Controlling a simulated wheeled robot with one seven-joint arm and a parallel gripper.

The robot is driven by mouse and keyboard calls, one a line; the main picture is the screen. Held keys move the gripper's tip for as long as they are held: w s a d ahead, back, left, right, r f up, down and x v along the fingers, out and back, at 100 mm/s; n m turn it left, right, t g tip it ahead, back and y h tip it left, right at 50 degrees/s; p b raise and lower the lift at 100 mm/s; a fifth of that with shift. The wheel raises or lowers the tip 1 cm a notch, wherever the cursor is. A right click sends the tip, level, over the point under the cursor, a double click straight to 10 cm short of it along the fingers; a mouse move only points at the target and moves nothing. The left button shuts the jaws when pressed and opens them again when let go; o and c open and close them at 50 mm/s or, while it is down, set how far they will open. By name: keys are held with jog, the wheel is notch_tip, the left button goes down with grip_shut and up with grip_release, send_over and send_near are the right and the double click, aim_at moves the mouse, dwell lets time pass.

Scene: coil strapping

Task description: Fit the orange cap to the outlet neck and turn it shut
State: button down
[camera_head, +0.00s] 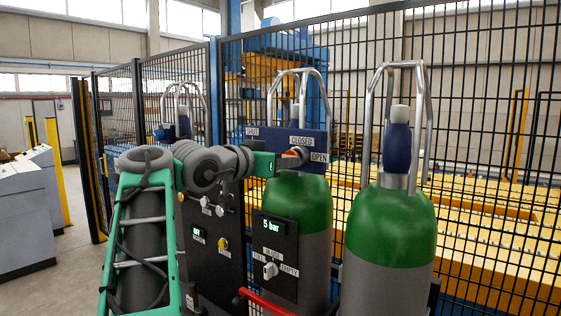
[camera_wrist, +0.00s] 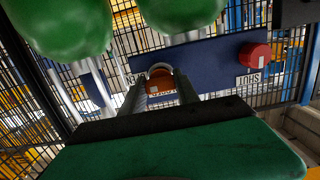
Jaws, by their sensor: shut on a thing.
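The orange cap (camera_head: 299,152) is at the front of a dark blue panel (camera_head: 312,139) lettered CLOSED and OPEN. In the wrist view the cap (camera_wrist: 160,84) lies between my two fingers, with a pale grey rounded edge along its far side. My gripper (camera_head: 294,157) is shut on the cap; it also shows in the wrist view (camera_wrist: 161,92). The outlet neck is not clearly seen, and I cannot tell whether the cap is seated on it. Part of the lettering is hidden by the fingers.
A red knob (camera_wrist: 255,56) stands on the blue panel near a SHUT label. Two green-shouldered cylinders (camera_head: 390,232) with metal guards stand close by. A dark box with a 5 bar display (camera_head: 273,226) is below the panel. A black mesh fence (camera_head: 480,130) runs behind.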

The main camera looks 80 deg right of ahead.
jog(key=shift+x, duration=0.9)
jog(key=c, duration=0.8)
grip_release()
jog(key=shift+c, duration=0.2)
